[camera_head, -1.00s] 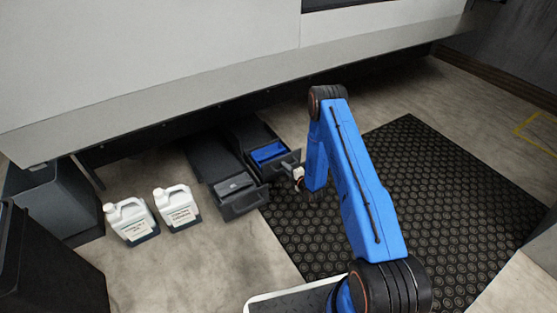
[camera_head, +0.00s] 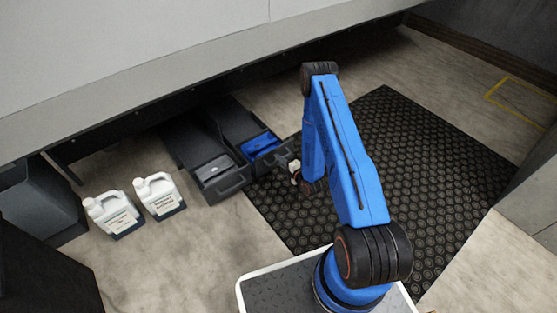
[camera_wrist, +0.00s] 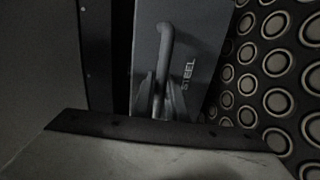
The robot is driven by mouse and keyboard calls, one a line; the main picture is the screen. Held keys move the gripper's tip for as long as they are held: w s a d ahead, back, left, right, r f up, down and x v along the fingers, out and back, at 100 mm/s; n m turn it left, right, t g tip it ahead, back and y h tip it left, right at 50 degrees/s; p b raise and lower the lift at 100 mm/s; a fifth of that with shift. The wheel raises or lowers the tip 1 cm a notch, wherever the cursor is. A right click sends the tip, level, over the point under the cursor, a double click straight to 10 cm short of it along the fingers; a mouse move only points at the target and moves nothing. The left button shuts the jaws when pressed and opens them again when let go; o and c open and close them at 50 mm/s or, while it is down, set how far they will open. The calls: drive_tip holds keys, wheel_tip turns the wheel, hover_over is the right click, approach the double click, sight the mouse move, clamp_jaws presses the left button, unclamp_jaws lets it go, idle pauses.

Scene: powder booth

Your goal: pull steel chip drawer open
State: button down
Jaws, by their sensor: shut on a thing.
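The steel chip drawer (camera_head: 283,155) is the right one of two dark drawers under the machine. It is partly out, and a blue inside (camera_head: 262,143) shows. In the wrist view its dark front (camera_wrist: 192,50) carries a label of which "EEL" reads clearly, beside a bar handle (camera_wrist: 165,38). My gripper (camera_wrist: 158,100) is shut on this handle, one finger on each side of the bar. In the head view my gripper (camera_head: 293,168) is at the drawer front, small and partly hidden by my blue arm.
A second drawer (camera_head: 226,185) with a grey inside stands out to the left. Two white jugs (camera_head: 110,214) (camera_head: 158,196) are on the floor further left, near a dark bin (camera_head: 40,200). A black studded mat (camera_head: 420,165) covers the floor at right. The machine (camera_head: 150,60) overhangs the drawers.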

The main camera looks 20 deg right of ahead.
drive_tip(key=c, duration=1.8)
unclamp_jaws()
drive_tip(key=shift+o, duration=0.2)
drive_tip(key=v, duration=1.7)
drive_tip(key=shift+s, duration=0.25)
drive_tip(key=shift+d, duration=0.1)
